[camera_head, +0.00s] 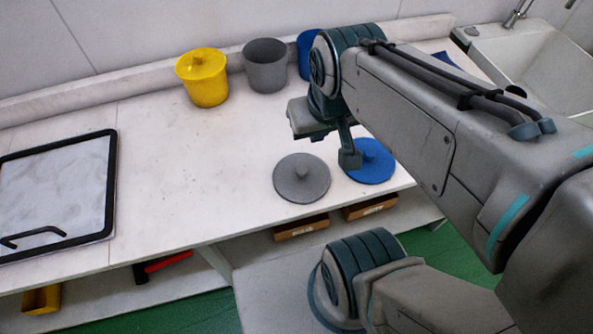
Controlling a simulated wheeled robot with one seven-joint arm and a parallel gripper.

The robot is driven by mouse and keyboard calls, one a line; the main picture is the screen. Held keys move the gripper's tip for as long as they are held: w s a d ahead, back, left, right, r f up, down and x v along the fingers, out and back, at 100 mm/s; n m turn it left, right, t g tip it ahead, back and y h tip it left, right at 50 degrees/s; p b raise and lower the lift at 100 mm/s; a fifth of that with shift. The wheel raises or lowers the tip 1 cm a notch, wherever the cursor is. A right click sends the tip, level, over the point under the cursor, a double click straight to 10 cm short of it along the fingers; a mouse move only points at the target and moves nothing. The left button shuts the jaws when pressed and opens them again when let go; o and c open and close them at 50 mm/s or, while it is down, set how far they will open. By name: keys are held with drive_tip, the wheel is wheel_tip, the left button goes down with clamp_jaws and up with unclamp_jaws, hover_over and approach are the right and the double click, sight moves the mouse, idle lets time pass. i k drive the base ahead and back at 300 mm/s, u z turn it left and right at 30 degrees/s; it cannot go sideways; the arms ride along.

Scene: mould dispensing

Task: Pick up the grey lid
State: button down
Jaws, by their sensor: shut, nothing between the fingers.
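My gripper (349,160) points down just right of the grey lid, in front of the blue lid (371,168). The fingers look closed and hold nothing. From this view I cannot tell how high the fingertips are above the counter. The grey lid is fully visible; the gripper hides part of the blue lid's left side.
A yellow pot with its lid (204,78), an open grey pot (266,66) and a partly hidden blue pot (306,52) stand at the back. A black-framed tray (112,185) lies at left. A sink (535,62) is at right. The counter's middle is clear.

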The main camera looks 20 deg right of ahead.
sight(298, 177)
drive_tip(key=k, duration=1)
drive_tip(key=u, duration=0.85)
drive_tip(key=i, duration=1)
drive_tip(key=z, duration=2)
